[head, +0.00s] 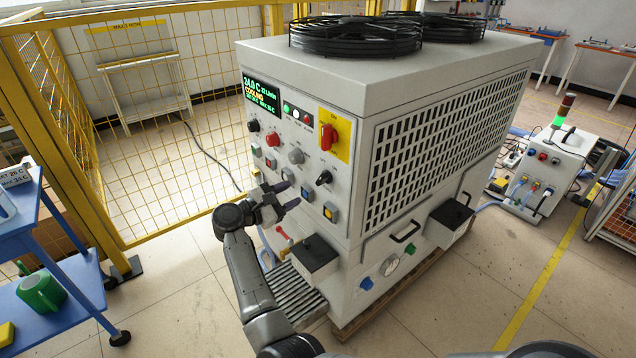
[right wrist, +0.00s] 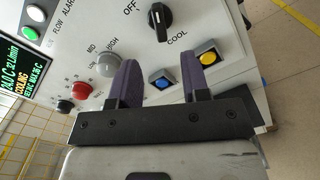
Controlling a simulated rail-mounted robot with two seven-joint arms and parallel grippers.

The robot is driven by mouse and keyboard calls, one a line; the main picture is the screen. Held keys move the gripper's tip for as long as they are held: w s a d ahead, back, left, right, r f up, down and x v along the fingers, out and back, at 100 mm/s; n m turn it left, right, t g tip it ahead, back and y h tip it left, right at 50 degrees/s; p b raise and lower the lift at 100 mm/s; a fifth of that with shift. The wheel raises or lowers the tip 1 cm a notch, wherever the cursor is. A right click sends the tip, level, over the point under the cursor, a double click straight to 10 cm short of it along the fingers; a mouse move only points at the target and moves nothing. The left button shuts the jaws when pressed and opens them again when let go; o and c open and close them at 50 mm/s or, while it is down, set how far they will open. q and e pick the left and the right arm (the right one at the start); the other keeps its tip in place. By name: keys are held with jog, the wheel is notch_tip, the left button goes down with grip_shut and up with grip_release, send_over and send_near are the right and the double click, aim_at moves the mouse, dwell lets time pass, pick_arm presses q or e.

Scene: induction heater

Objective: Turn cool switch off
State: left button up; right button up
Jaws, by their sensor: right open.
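The cool switch (head: 324,177) is a black rotary knob on the front panel of the white chiller cabinet (head: 440,105). In the right wrist view the knob (right wrist: 160,22) has the words OFF and COOL printed beside it. Its handle runs roughly up and down in that picture; I cannot tell its setting for certain. My right gripper (head: 289,197) is before the panel, left of and a little below the knob in the head view. Its purple-grey fingers (right wrist: 162,76) are apart with nothing between them. My left gripper is not in view.
Nearby on the panel are a red main switch (head: 328,137) on a yellow plate, a grey knob (head: 296,155), a blue button (right wrist: 163,80), a yellow button (right wrist: 208,57) and a display (head: 261,95) reading COOLING. Yellow fencing (head: 190,120) stands left.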

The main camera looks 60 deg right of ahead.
aim_at(319, 180)
jog(key=b+x, duration=0.1)
jog(key=x, duration=0.9)
jog(key=shift+b, duration=0.35)
grip_shut()
